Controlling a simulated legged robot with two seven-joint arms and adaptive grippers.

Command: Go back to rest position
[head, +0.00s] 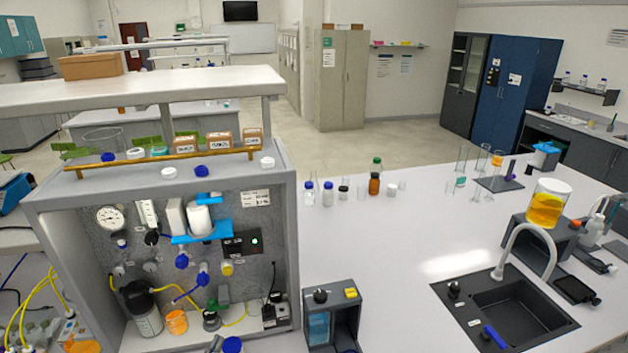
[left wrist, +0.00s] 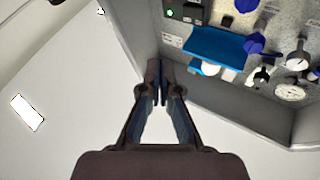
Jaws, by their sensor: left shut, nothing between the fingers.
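My left gripper (left wrist: 160,75) shows in the left wrist view, its two dark fingertips together with nothing between them. It is beside the grey edge of the membrane rig and apart from the panel fittings, as far as I can see. The rig (head: 285,230) stands at left in the head view, with a pressure gauge (head: 110,219), a blue bracket (head: 213,232) holding a white cylinder (head: 199,219), and blue valve knobs. The left wrist view shows the rig upside down, with its blue bracket (left wrist: 215,45) and gauge (left wrist: 290,92). I cannot make out either gripper in the head view.
A dark sink (head: 515,305) with a curved faucet (head: 520,240) is at right. Small bottles (head: 327,193) and glassware stand along the white bench's back edge. A dark box (head: 332,310) stands right of the rig. The bench middle (head: 415,240) is clear.

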